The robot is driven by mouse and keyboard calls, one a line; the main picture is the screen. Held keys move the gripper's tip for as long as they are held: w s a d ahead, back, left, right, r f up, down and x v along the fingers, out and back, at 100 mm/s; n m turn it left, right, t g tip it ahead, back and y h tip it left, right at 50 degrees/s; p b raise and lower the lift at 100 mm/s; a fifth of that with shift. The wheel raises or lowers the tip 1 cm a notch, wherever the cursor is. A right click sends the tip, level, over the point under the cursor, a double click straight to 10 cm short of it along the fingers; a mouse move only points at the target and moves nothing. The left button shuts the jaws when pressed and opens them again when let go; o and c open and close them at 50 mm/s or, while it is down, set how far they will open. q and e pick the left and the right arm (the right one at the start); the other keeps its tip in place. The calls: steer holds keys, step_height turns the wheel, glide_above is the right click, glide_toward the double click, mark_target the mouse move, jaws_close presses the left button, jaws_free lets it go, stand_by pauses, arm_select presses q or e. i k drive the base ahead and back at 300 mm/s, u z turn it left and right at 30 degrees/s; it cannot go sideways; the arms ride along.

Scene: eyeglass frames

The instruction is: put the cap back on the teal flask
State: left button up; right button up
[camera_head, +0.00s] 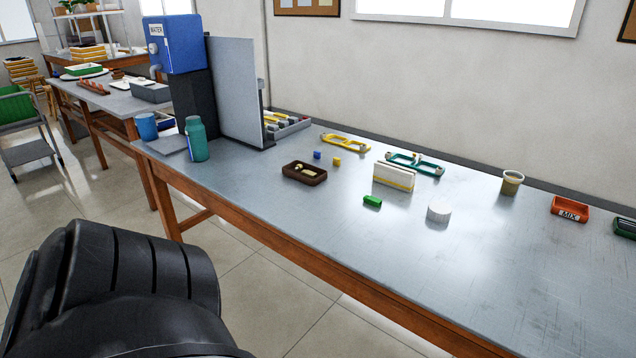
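The teal flask (197,142) stands upright near the left end of the grey table, in front of a grey upright panel. Its top looks teal and rounded; I cannot tell whether it is open or covered. No separate part is clearly its cap. A short white cylinder (439,212) stands on the table right of the middle; I cannot tell what it is. A black part of my own arm fills the lower left, in front of the table. Neither of my grippers is in view.
Near the flask are a blue cup (146,127), a blue water dispenser (175,45) and the upright panel (234,88). A brown tray (304,174), a green block (372,201), a white-yellow box (394,177) and a beige cup (511,182) stand mid-table. The front right is clear.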

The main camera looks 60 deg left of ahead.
mark_target(195, 131)
steer(key=u, duration=1.7)
